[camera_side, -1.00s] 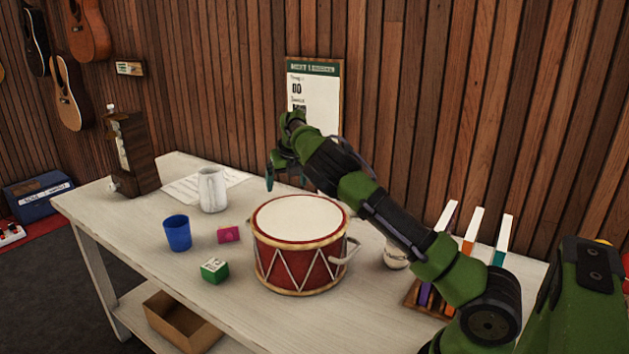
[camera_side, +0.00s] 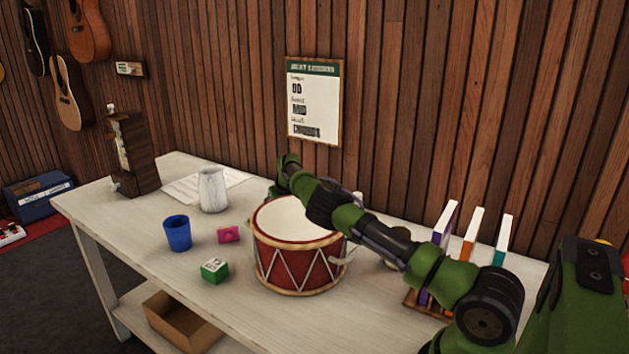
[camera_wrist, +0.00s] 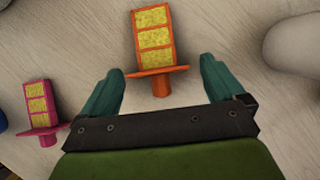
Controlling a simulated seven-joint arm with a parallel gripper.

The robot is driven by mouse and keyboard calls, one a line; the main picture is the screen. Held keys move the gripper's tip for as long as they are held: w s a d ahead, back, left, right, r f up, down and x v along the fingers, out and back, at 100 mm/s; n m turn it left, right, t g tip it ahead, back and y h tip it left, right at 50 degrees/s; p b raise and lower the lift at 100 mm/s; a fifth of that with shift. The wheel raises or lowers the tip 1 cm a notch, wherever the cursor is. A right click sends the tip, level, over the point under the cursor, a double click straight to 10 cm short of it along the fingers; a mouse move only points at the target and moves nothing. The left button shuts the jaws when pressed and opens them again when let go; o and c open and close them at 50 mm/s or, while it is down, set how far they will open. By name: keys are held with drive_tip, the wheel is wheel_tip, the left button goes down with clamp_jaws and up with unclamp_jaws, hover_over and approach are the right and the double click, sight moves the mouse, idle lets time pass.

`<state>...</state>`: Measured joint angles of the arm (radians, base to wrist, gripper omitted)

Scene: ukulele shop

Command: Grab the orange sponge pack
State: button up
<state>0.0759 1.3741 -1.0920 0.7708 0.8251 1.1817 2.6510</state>
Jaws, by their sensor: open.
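The orange sponge pack (camera_wrist: 154,40) has yellow sponge sections in an orange frame with a wider orange flange and stub at its near end. It lies on the pale table in the wrist view, ahead of and partly between the teal fingers. My gripper (camera_wrist: 161,66) is open, with one finger on each side of the pack's near end and visible gaps to both. In the side view, the pack and my fingers are hidden behind the red drum (camera_side: 300,265) and my arm. A similar pink pack (camera_wrist: 40,108) lies to the left; a pink item (camera_side: 228,234) shows in the side view.
A blue cup (camera_side: 177,233), green box (camera_side: 214,270) and marbled pitcher (camera_side: 212,190) stand left of the drum. A rack of upright books (camera_side: 468,240) is at the right. A pale rounded object (camera_wrist: 295,45) lies right of the fingers in the wrist view.

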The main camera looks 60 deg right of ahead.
drive_tip(key=c, duration=1.1)
